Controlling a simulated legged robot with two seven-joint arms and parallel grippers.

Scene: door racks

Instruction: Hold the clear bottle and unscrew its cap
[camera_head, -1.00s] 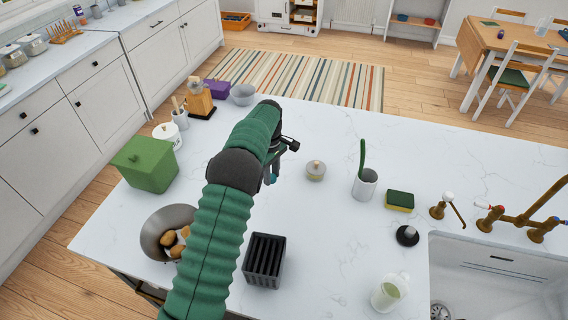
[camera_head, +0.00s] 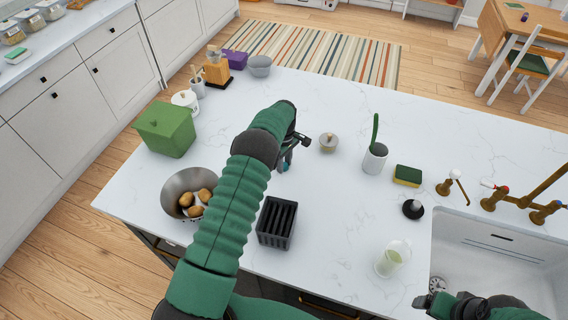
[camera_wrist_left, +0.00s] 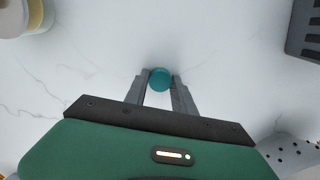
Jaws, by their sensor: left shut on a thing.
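My left gripper (camera_head: 286,163) is over the middle of the counter, partly hidden behind my own forearm. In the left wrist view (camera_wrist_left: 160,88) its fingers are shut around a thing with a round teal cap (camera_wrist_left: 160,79). A bit of teal also shows under the gripper in the head view. Any clear bottle body below the cap is too faint to make out, and I cannot tell whether it touches the counter. My right gripper (camera_head: 432,301) is at the lower right near the sink edge, apart from the teal cap; its fingers are too unclear to judge.
A black slotted rack (camera_head: 276,222) and a bowl of brown items (camera_head: 190,192) are near the left forearm. A small lidded jar (camera_head: 328,143) stands right of the left gripper. A clear container with pale green contents (camera_head: 391,259) stands near the sink (camera_head: 481,240).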

